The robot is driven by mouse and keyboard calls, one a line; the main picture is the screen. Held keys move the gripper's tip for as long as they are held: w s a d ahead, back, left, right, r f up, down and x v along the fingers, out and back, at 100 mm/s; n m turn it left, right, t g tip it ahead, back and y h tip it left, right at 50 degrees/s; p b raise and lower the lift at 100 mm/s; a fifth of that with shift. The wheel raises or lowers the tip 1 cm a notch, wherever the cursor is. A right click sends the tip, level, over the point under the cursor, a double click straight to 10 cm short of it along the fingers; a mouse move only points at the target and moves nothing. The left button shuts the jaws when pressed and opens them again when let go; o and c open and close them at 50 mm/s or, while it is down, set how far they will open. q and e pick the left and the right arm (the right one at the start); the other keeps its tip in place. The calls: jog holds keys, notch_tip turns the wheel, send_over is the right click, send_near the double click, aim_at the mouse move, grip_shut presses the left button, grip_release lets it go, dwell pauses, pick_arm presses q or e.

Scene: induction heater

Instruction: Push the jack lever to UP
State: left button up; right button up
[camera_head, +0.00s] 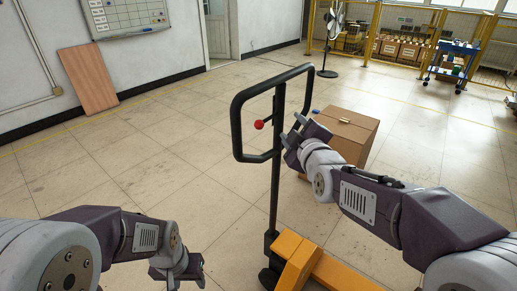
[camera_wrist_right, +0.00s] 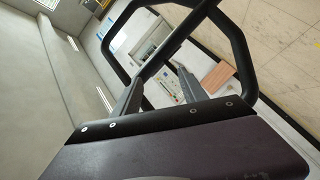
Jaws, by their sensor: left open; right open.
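The pallet jack's black loop handle (camera_head: 238,122) stands upright in the middle of the head view. A red knob (camera_head: 259,124) sits inside the loop, left of the central post; I take it for the lever's end. My right gripper (camera_head: 291,129) is open at the right side of the loop, to the right of the knob and apart from it. In the right wrist view the handle (camera_wrist_right: 243,55) crosses close beyond the right fingers (camera_wrist_right: 158,82); contact cannot be told. The knob is not visible there. My left gripper (camera_head: 182,274) is open and low, left of the jack.
The jack's yellow body (camera_head: 298,262) is at the bottom centre. A cardboard box (camera_head: 345,131) stands behind my right gripper. A brown board (camera_head: 88,79) leans on the wall. A fan (camera_head: 331,40) and blue cart (camera_head: 452,62) stand far back. The floor left of the handle is clear.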

aim_at(260, 127)
jog(key=s+a+f+n+t+y+b, duration=0.1)
jog(key=s+a+f+y+b, duration=0.15)
jog(key=a+b, duration=0.4)
jog(key=x, duration=0.9)
jog(key=shift+w+f+p, duration=0.1)
jog(key=shift+w+p, duration=0.25)
jog(key=shift+w, duration=0.05)
grip_shut()
pick_arm(q)
notch_tip(260, 127, down, 9)
